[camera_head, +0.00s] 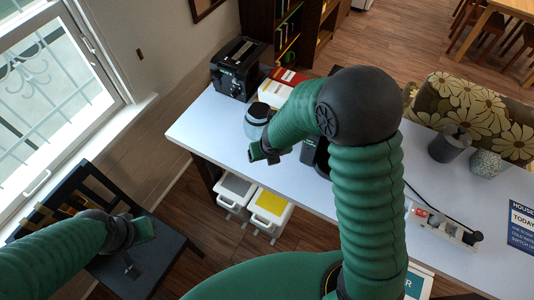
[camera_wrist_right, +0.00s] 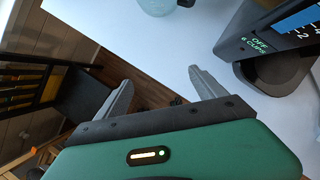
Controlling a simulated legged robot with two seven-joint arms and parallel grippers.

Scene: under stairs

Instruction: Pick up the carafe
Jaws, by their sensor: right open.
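The carafe (camera_head: 256,118), a rounded bluish glass vessel with a dark top, stands near the white table's front edge in the head view. Its lower part is partly covered by my right arm. In the right wrist view only the edge of the carafe (camera_wrist_right: 157,5) shows at the top. My right gripper (camera_head: 262,153) is on the near side of the carafe, by the table edge. In the wrist view my right gripper (camera_wrist_right: 160,80) has its fingers spread with nothing between them. My left gripper (camera_head: 131,266) hangs over a dark chair; its jaws are too small to judge.
A black coffee machine (camera_wrist_right: 280,45) stands to the right on the white table (camera_head: 200,118). A black toaster (camera_head: 238,68) and red and white boxes (camera_head: 280,85) are behind the carafe. White bins (camera_head: 268,210) sit below the table edge. A dark chair (camera_head: 165,262) is at left.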

